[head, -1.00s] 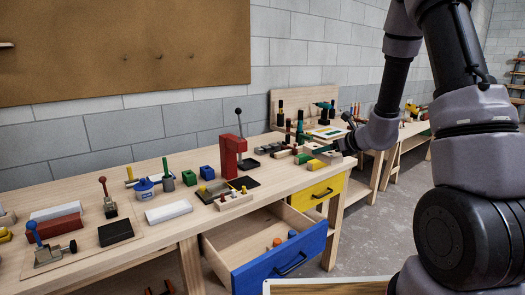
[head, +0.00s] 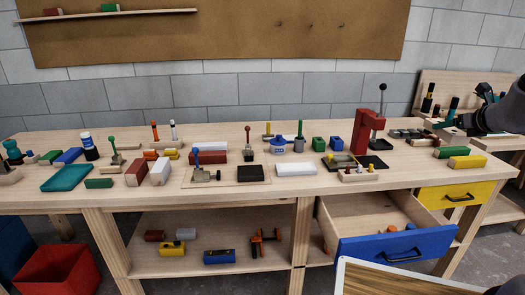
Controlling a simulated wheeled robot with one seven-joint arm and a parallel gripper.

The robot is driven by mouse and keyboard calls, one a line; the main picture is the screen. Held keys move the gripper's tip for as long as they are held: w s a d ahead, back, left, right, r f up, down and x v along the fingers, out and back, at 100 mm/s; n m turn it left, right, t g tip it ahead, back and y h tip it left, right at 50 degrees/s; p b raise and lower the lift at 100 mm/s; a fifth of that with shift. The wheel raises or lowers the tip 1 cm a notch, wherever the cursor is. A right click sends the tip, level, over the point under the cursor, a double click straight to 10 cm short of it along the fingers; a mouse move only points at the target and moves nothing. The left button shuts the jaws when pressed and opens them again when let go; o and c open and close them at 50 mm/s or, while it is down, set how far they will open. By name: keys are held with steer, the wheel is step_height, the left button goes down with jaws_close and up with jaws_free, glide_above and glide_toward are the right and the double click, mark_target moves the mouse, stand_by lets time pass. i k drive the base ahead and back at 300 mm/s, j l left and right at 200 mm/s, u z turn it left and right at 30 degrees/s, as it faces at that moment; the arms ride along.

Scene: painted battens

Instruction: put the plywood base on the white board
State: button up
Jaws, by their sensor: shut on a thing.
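My gripper (head: 458,124) is at the far right of the bench, small and partly dark. It is shut on a pale wooden piece (head: 452,134), which looks like the plywood base; its outline is partly hidden by the gripper.
A red press (head: 367,132) stands between the white board and my gripper. A thin panel with a toggle clamp and black block (head: 250,173) lies left of the white board. The blue drawer (head: 395,246) hangs open. A pale-rimmed panel (head: 400,282) shows at the bottom edge.

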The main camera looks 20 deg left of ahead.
mark_target(296, 166)
steer(key=i+j+u, duration=0.1)
steer(key=u, duration=0.3)
steer(key=i+j+u, duration=0.1)
steer(key=j+u, duration=0.15)
steer(key=u, duration=0.15)
steer(key=i+j, duration=1.15)
steer(key=j, duration=0.15)
steer(key=j+u, duration=0.05)
